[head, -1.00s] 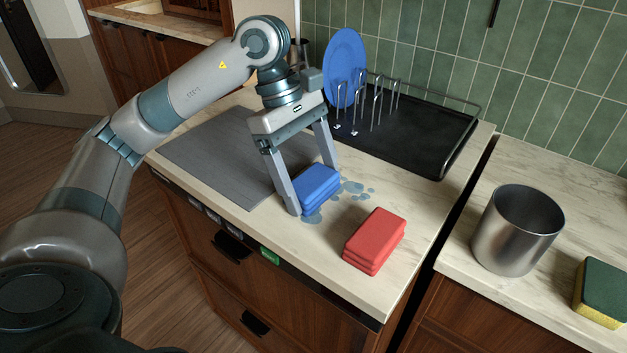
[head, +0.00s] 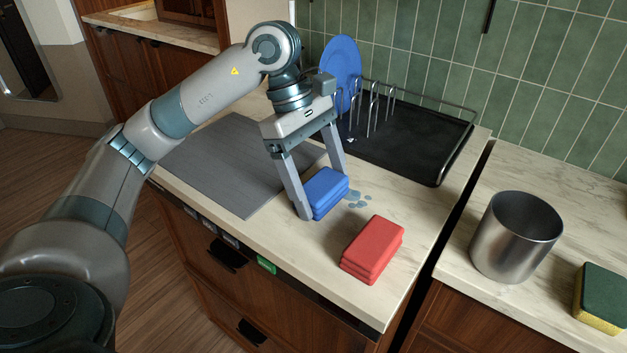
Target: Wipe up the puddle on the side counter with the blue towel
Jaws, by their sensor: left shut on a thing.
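The blue towel (head: 327,191) is a folded stack on the side counter (head: 285,238). My left gripper (head: 326,190) is shut on it, one finger on each side, and the towel is down at the counter top. Small blue-grey drops of the puddle (head: 358,197) show just right of the towel. Any liquid under the towel is hidden. My right gripper is not in view.
A folded red towel (head: 372,249) lies close by at the front right. A grey mat (head: 222,165) lies to the left. Behind are a black drying tray (head: 420,150) and a blue plate (head: 341,62). A metal pot (head: 515,236) and a sponge (head: 602,300) stand on the right counter, past a gap.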

